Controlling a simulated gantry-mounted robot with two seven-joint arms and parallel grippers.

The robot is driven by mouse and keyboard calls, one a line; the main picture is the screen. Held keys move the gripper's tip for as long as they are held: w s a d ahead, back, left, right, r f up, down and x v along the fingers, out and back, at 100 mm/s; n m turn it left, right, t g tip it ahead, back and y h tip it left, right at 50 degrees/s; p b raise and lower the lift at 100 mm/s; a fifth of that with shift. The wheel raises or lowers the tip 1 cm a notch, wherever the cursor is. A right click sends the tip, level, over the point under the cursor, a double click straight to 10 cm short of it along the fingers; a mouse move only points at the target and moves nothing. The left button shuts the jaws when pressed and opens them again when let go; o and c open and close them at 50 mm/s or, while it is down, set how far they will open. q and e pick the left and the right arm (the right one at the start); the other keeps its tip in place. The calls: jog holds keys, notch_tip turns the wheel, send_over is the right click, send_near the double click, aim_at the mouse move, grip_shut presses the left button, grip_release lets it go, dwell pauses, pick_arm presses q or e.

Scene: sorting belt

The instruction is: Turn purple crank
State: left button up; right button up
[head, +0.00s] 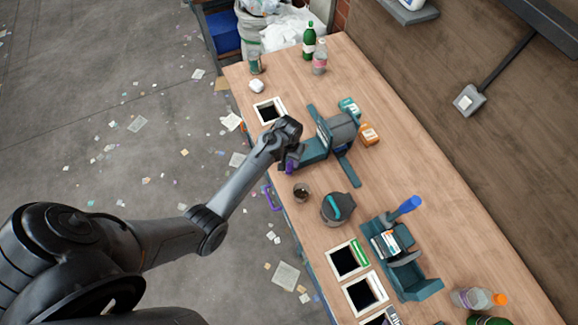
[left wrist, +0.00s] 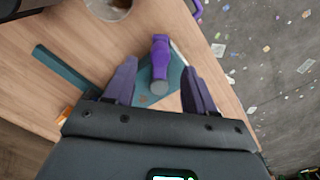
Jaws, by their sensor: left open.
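The purple crank handle (left wrist: 160,58) shows upright between the fingers in the left wrist view, on a grey round pivot over a teal plate. In the head view its purple end (head: 290,168) shows just below my left gripper (head: 291,155), at the near end of a teal machine (head: 317,151) on the bench. My left gripper (left wrist: 159,76) is open, with one finger on each side of the handle. I cannot tell whether either finger touches it. The wrist hides part of the machine in the head view. My right gripper is not in view.
A wooden bench (head: 400,170) runs diagonally. A square bin opening (head: 257,104) is nearby.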

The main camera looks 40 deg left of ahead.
aim_at(289, 165)
pick_arm(q)
notch_tip(289, 165, down, 7)
jog(key=shift+r, duration=0.2)
dwell(0.3)
grip_shut()
